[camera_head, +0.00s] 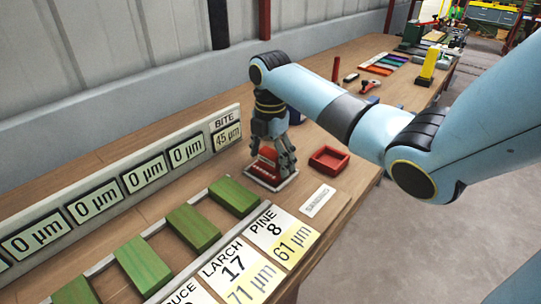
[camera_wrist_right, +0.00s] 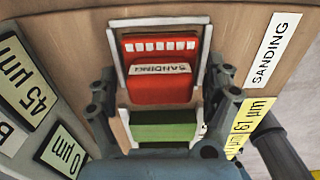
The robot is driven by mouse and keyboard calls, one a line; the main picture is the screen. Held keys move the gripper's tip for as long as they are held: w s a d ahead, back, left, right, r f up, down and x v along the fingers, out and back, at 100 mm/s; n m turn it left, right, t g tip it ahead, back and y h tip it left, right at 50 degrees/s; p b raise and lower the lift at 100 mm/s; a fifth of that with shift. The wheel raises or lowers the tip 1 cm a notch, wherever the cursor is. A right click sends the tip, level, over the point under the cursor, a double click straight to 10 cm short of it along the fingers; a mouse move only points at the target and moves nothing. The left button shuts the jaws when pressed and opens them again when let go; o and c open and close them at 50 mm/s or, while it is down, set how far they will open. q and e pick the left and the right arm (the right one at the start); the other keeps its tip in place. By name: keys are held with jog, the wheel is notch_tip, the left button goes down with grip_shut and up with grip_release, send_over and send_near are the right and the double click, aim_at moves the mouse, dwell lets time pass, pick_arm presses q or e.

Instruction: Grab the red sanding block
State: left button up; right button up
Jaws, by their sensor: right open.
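The red sanding block (camera_head: 266,166) sits in a white-edged holder (camera_head: 284,184) on the wooden bench, partly hidden by my right gripper in the head view. In the right wrist view the red block (camera_wrist_right: 160,88) carries a "SANDING" label and a row of white marks. My right gripper (camera_head: 271,160) points down over the block and is open. In the wrist view its fingers stand on either side of the block, with gaps visible between fingers and block. My left gripper is not in view.
Several green blocks (camera_head: 194,228) lie in a rack in front, one close to the red block. A display board (camera_head: 150,174) stands behind them. An empty-looking red tray (camera_head: 328,159) and a "SANDING" label (camera_head: 318,200) are to the right. Tools and coloured strips (camera_head: 384,64) lie farther back.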

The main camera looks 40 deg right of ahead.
jog(key=c, duration=1.3)
jog(key=shift+r, duration=0.15)
jog(key=shift+c, duration=0.2)
